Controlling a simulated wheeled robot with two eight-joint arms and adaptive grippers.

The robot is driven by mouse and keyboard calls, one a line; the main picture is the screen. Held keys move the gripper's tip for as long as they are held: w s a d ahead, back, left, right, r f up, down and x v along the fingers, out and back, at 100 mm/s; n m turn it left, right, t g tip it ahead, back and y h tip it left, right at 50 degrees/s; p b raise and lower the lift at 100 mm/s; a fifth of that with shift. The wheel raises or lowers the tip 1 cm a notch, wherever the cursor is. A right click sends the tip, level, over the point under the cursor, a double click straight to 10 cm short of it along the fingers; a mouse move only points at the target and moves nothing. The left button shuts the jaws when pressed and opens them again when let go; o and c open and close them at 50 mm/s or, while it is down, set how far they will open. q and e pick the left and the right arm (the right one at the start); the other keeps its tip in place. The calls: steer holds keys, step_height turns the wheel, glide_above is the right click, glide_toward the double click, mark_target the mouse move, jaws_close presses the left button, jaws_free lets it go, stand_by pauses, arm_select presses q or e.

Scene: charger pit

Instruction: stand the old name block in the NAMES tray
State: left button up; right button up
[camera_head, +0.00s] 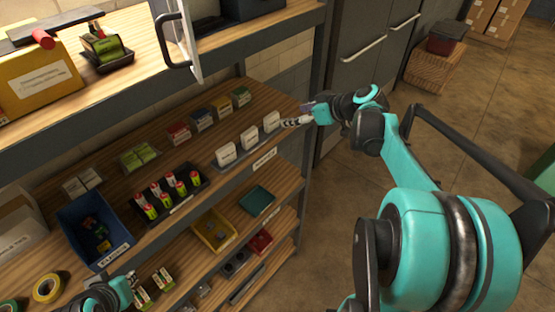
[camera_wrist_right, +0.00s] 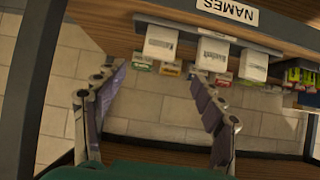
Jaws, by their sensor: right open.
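I cannot tell which is the old one. The wrist view shows them inverted, with the near-right block (camera_wrist_right: 160,42) at left, then the middle (camera_wrist_right: 212,53) and left (camera_wrist_right: 254,65) ones. My right gripper (camera_head: 297,116) is beside the row's right end; its fingers (camera_wrist_right: 160,90) are spread and empty. My left gripper (camera_head: 131,280) is at the lower left, partly cut off.
Small coloured boxes (camera_head: 201,119) stand behind the tray. A black tray (camera_head: 185,205) of red-topped green items is to its left. A blue bin (camera_head: 78,245) stands further left. The shelf post (camera_head: 312,85) rises near my right arm; open floor lies right.

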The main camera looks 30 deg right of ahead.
steer(key=s+a+f+m+g+h, duration=0.1)
steer(key=s+a+f, duration=0.1)
steer(key=s+a, duration=0.35)
steer(key=s+a+f+m+g, duration=0.1)
steer(key=s+a+f+g, duration=0.1)
steer(key=a, duration=0.6)
steer(key=s+a+f+m+h, duration=0.1)
steer(key=s+a+f, duration=0.2)
steer(key=s, duration=0.3)
steer(key=s+a+f+m+h, duration=0.1)
steer(key=s+a+f, duration=0.2)
steer(key=s, duration=0.3)
steer(key=shift+s+a+f+h, duration=0.3)
steer(key=shift+a+f+h, duration=0.1)
steer(key=shift+f, duration=0.05)
